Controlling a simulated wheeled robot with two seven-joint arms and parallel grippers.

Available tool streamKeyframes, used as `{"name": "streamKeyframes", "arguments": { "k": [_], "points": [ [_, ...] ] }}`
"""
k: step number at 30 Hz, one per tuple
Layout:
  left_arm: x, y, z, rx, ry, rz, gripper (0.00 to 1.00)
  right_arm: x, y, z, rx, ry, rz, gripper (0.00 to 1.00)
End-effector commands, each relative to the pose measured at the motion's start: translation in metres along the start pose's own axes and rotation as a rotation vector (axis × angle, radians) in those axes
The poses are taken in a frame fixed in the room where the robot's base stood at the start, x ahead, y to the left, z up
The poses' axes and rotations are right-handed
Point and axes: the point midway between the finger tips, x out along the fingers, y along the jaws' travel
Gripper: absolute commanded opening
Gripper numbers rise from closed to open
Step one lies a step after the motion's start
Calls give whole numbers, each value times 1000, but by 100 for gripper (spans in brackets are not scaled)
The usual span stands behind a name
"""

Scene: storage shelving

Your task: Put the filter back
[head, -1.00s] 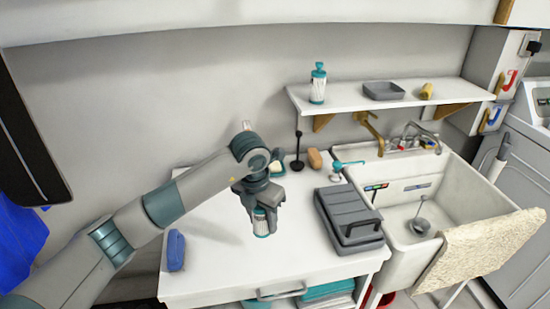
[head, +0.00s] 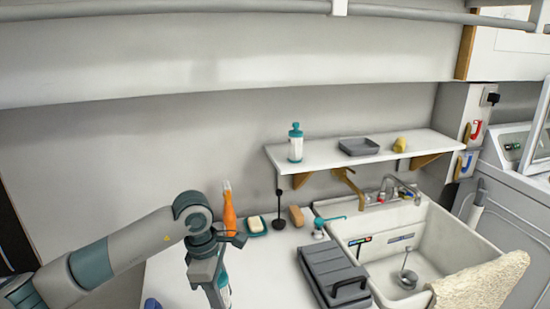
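My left gripper (head: 214,280) points down over the left part of the white counter (head: 262,272). It appears shut on a white cylinder with teal parts, the filter (head: 225,290), whose lower end is cut off by the picture's bottom edge. My arm and gripper hide part of it. I cannot tell whether it touches the counter. A similar white bottle-like thing with a teal top (head: 295,147) stands upright on the wall shelf (head: 277,157). My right gripper is not in view.
An orange bottle (head: 230,215) stands just behind my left gripper. A soap dish (head: 257,226), black plunger-like tool (head: 279,215), brown block (head: 296,216) and teal-topped dispenser (head: 319,228) line the back. A grey case (head: 332,272) lies right, beside the sink (head: 440,235). The shelf also holds a grey tray (head: 358,146).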

Motion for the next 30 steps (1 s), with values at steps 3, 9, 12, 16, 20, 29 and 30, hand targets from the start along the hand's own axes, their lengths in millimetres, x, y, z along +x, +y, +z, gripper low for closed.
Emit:
{"name": "streamKeyframes", "arguments": {
  "k": [3,9,12,16,20,29,30],
  "points": [
    [-6,-13,-10,188,3,-27,12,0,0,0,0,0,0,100],
    [-13,-38,-24,523,3,-78,12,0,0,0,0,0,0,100],
    [-17,-52,-32,694,3,-104,12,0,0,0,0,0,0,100],
    [-22,-72,-44,918,3,-139,12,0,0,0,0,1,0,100],
    [-27,-91,-54,1136,4,-172,12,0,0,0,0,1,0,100],
    [-33,-123,-70,1463,1,-222,12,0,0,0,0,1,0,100],
    [-34,-124,-71,1482,1,-224,12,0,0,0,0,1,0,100]
  ]
}}
